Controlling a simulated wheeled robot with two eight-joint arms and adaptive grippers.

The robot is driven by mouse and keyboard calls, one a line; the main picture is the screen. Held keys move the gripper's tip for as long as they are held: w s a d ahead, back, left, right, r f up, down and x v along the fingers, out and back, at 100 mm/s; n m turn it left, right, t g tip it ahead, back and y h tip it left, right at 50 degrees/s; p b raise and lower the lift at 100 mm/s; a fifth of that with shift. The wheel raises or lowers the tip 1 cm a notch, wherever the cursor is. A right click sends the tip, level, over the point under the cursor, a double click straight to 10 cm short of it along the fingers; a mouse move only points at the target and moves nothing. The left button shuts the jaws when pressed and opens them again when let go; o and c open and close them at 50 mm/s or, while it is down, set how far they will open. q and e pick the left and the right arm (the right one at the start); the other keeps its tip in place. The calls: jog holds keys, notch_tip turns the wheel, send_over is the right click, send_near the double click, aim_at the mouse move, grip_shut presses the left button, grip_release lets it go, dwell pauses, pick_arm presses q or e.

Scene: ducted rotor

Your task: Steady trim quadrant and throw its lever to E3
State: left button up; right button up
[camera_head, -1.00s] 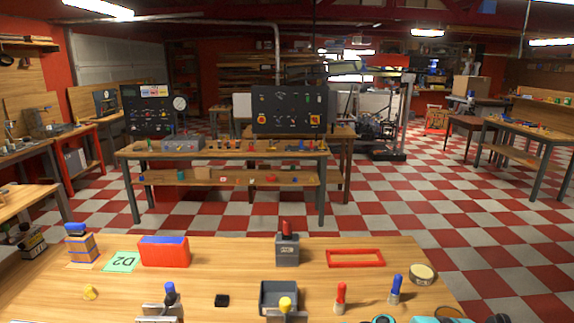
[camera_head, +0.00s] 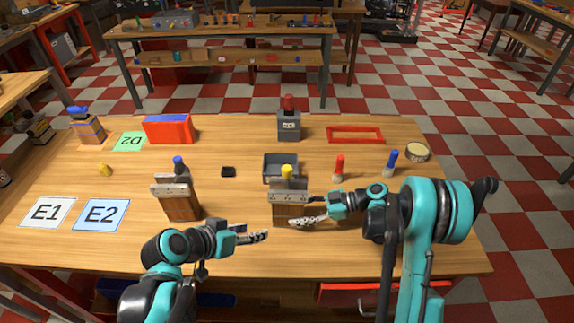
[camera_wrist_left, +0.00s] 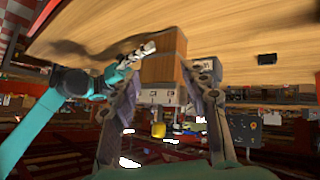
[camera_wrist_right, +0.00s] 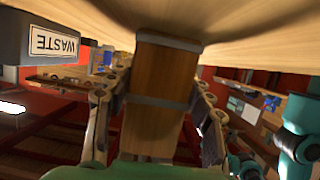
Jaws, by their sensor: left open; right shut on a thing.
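Two wooden blocks with grey metal tops and levers stand on the bench. I cannot read which is the trim quadrant. My right gripper (camera_head: 304,212) is shut on the yellow-knobbed block (camera_wrist_right: 158,100) from its right side. My left gripper (camera_head: 262,237) is open and empty, in front and to the left of that block. In the left wrist view the block (camera_wrist_left: 163,60) and its yellow knob (camera_wrist_left: 158,130) appear upside down beyond my open fingers.
Cards E1 (camera_head: 46,212) and E2 (camera_head: 101,214) lie at the left, D2 (camera_head: 129,141) behind. A grey tray (camera_head: 281,160) stands close behind the held block. A WASTE label (camera_wrist_right: 53,42) shows in the right wrist view. Red (camera_head: 339,166) and blue (camera_head: 391,162) pegs stand right.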

pick_arm(q)
jog(key=w+d+r+m+t+h, duration=0.2)
jog(key=w+r+m+h, duration=0.1)
jog(key=w+r+h, duration=0.15)
jog(key=m+t+h, duration=0.2)
jog(key=t+h, duration=0.1)
send_near(283, 171)
jog(key=x, duration=1.1)
jog(key=shift+w+d, duration=0.2)
grip_shut()
